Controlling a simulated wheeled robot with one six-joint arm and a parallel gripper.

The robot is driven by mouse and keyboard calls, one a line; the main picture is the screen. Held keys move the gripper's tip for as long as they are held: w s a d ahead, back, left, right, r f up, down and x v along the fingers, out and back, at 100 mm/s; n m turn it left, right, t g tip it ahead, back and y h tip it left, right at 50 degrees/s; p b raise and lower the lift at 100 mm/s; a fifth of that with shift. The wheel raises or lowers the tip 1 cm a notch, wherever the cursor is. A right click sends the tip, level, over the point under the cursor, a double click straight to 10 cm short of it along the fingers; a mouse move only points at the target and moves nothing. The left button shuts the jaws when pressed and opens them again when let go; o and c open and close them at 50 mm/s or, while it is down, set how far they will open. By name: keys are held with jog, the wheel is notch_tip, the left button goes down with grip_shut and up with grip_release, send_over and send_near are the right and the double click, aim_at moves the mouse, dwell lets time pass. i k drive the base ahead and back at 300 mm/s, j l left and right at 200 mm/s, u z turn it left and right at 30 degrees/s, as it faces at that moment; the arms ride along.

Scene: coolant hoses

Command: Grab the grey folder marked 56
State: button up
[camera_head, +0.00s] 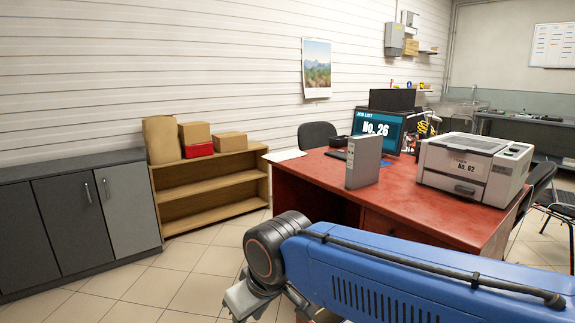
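A grey folder (364,162) stands upright on the red desk (310,170), near its front left part. No number 56 can be made out on it from here. My blue arm crosses the lower right of the head view, in front of the desk, and bends down at a dark joint. The arm runs out of the picture at the bottom, and my gripper is not in view. Nothing visible touches the folder.
A printer marked No. 62 (472,168) sits right of the folder. A monitor showing No. 26 (377,130) and a black chair (317,135) are behind. A wooden shelf (210,187) with boxes and dark cabinets (75,220) line the left wall. Tiled floor is free between.

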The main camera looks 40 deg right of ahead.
aim_at(364, 152)
jog(key=i, duration=1.65)
jog(key=i+j+z, duration=0.1)
jog(key=i, duration=1.6)
jog(key=z, duration=0.4)
jog(key=i+z, duration=0.1)
jog(key=z, duration=0.3)
jog(key=j+z, duration=0.1)
jog(key=z, duration=0.3)
jog(key=i+j+z, duration=0.1)
jog(key=z, duration=0.3)
